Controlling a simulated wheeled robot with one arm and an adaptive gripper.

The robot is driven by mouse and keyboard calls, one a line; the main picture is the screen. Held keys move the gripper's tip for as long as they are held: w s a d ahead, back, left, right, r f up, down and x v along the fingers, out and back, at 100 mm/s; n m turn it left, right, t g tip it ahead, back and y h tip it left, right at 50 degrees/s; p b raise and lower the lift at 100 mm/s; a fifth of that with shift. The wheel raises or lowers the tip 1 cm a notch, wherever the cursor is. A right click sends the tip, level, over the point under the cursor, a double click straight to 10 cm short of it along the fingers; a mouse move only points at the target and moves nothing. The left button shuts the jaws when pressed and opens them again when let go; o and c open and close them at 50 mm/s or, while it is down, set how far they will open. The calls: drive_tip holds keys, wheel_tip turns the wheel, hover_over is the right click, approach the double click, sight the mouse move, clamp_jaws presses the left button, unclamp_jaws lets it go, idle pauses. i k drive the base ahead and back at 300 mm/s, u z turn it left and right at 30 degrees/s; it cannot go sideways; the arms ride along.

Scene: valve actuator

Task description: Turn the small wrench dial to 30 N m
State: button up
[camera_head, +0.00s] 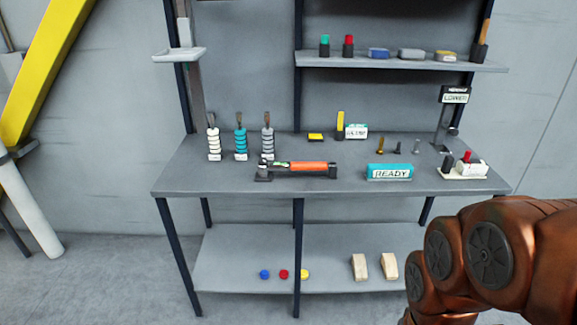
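A wrench (305,167) with an orange handle and dark ends lies across the middle of the grey workbench. Its black head is at the left end, with a small green mark beside it. The dial is too small to make out, and no setting can be read. My copper-coloured arm fills the lower right, in front of the bench. My gripper is out of view.
The workbench (190,183) also holds a teal READY block (389,172), three ringed posts (240,137) and a white tray with a red knob (465,168) at right. A shelf (400,63) hangs above. The bench front between wrench and edge is clear.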

sight(261, 161)
drive_tip(key=k, duration=0.65)
drive_tip(key=u, duration=0.8)
drive_tip(key=i, duration=0.75)
drive_tip(key=u, duration=1)
drive_tip(key=i, duration=1.9)
drive_tip(key=z, duration=1.3)
drive_tip(key=i, duration=0.5)
drive_tip(key=z, duration=0.45)
